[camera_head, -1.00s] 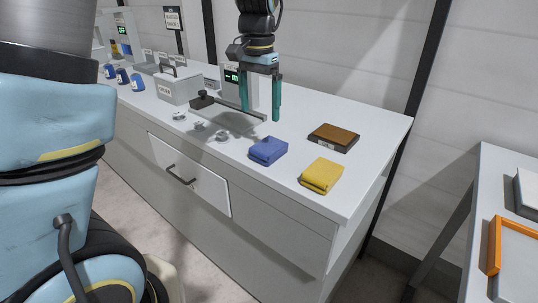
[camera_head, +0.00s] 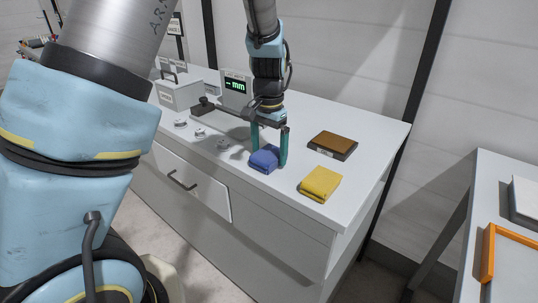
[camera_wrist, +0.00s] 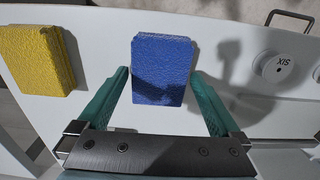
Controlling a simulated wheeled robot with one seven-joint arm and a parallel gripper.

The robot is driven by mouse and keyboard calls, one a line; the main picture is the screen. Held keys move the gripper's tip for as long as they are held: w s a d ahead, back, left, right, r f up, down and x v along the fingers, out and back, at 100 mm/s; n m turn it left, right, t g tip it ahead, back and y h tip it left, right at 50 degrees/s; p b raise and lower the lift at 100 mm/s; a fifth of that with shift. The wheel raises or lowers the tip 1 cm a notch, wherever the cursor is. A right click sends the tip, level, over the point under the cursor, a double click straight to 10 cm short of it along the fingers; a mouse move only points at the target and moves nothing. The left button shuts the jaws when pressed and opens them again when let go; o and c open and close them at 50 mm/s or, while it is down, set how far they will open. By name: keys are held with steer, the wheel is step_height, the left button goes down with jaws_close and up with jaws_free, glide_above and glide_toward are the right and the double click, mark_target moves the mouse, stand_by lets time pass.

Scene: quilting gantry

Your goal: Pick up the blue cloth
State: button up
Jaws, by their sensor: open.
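The blue cloth (camera_head: 264,160) is a small folded block lying on the white bench top near its front edge. My gripper (camera_head: 269,157) is lowered at the cloth, with one green finger on each side of it. In the wrist view the blue cloth (camera_wrist: 162,68) shows between and just beyond the two open fingertips (camera_wrist: 160,78), with a gap on either side. The jaws are open and hold nothing. In the head view the gripper hides part of the cloth's back.
A folded yellow cloth (camera_head: 321,183) lies to the right, and a brown-topped box (camera_head: 333,144) behind it. A gauge with a green display (camera_head: 236,87) stands behind left, with several small metal discs (camera_head: 199,132) on the bench (camera_head: 376,139). A drawer handle (camera_head: 182,181) is below.

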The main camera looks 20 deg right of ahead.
mark_target(269, 153)
steer(key=shift+f, duration=0.2)
steer(key=c, duration=1.2)
step_height(269, 153, up, 10)
steer(key=b, duration=0.2)
